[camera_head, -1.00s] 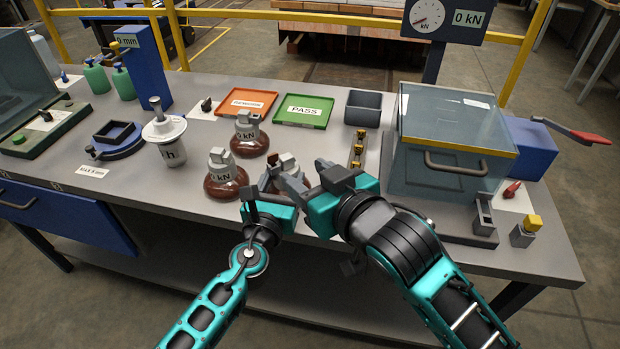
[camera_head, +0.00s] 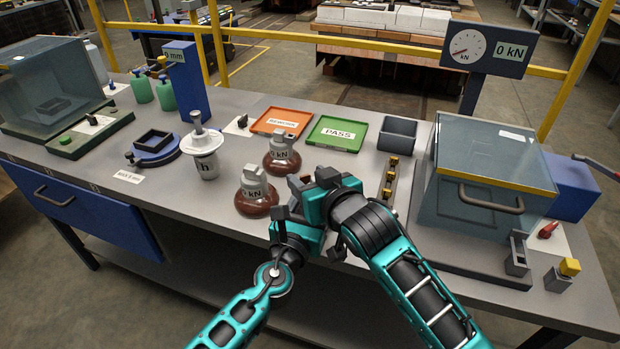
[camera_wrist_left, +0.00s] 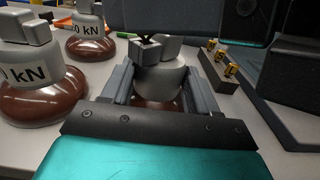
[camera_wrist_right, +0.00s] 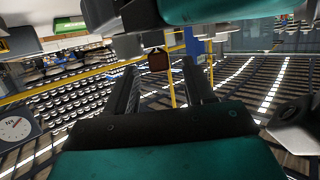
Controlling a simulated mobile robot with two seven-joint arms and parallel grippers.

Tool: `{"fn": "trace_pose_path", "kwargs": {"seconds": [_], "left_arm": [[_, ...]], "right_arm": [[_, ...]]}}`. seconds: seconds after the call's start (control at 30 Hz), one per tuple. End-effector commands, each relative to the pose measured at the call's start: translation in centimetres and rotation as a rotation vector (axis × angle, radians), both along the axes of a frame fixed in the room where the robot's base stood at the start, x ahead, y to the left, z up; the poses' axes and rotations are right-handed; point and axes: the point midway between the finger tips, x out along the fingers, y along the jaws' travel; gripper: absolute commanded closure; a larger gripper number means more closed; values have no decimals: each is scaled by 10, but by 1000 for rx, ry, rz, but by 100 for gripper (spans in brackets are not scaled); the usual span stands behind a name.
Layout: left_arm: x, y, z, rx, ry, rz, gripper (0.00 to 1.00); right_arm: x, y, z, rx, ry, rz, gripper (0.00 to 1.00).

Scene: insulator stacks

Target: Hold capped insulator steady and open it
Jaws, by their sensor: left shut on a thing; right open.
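In the left wrist view, my left gripper (camera_wrist_left: 155,88) is shut on an insulator (camera_wrist_left: 162,76) with a pale grey upper part and a brown skirt below. In the head view that insulator is mostly hidden by my grippers. My left gripper (camera_head: 286,212) is at the table's front edge there. My right gripper (camera_head: 304,188) is close above and beside it.
Two brown insulators with kN labels (camera_head: 256,198) (camera_head: 282,156) stand close left. A white capped vessel (camera_head: 203,154), an orange tray (camera_head: 281,122), a green PASS tray (camera_head: 338,133) and a grey bin (camera_head: 397,134) stand behind. A glass-sided box (camera_head: 490,180) stands right.

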Motion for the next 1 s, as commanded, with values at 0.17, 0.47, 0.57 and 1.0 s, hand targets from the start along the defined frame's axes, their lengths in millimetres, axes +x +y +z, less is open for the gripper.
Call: {"fn": "trace_pose_path", "kwargs": {"seconds": [0.17, 0.47, 0.57, 1.0], "left_arm": [[0, 0, -1, 0, 1, 0, 95], [0, 0, -1, 1, 2, 0, 95], [0, 0, -1, 1, 2, 0, 95], [0, 0, -1, 1, 2, 0, 95]], "right_arm": [[2, 1, 0, 0, -1, 0, 47], [1, 1, 0, 0, 0, 0, 63], [1, 1, 0, 0, 0, 0, 73], [1, 1, 0, 0, 0, 0, 100]]}}
